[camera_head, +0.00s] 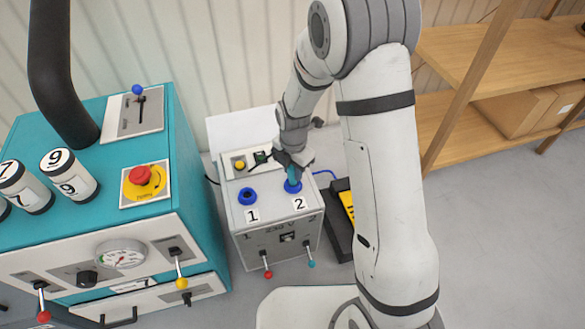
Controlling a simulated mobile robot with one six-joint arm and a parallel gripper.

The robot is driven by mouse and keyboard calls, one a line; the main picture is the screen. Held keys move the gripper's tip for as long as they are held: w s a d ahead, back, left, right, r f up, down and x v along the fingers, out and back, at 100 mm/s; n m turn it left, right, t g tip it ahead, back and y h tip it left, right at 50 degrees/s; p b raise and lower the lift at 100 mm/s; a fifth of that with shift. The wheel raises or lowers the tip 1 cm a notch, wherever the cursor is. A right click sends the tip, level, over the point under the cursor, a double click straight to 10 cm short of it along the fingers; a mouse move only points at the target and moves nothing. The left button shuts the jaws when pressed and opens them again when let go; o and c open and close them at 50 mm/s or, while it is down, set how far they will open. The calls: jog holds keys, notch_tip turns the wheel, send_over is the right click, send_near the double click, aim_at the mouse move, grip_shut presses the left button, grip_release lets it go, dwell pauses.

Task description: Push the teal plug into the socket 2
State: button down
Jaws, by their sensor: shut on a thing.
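The teal plug (292,174) is in my gripper (291,165), upright over socket 2 (293,187) on the top of the grey box (270,215). Socket 2 is a blue ring with the label 2 in front of it. The plug's lower end meets the ring; I cannot tell how deep it sits. My gripper is shut on the plug's upper part and hides some of it. Socket 1 (247,196), a blue ring with a dark hole, is to the left and is empty.
A teal machine (90,240) with a red button (141,175) and levers stands left. A small panel with a yellow knob (239,165) is behind the sockets. A black and yellow case (341,200) stands right of the box. Wooden shelves (520,60) are at the far right.

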jog(key=shift+f+b, duration=0.35)
jog(key=shift+f, duration=0.25)
jog(key=c, duration=1)
grip_release()
jog(key=shift+c, duration=0.2)
jog(key=shift+r, duration=0.1)
notch_tip(320, 180, up, 8)
jog(key=p, duration=0.3)
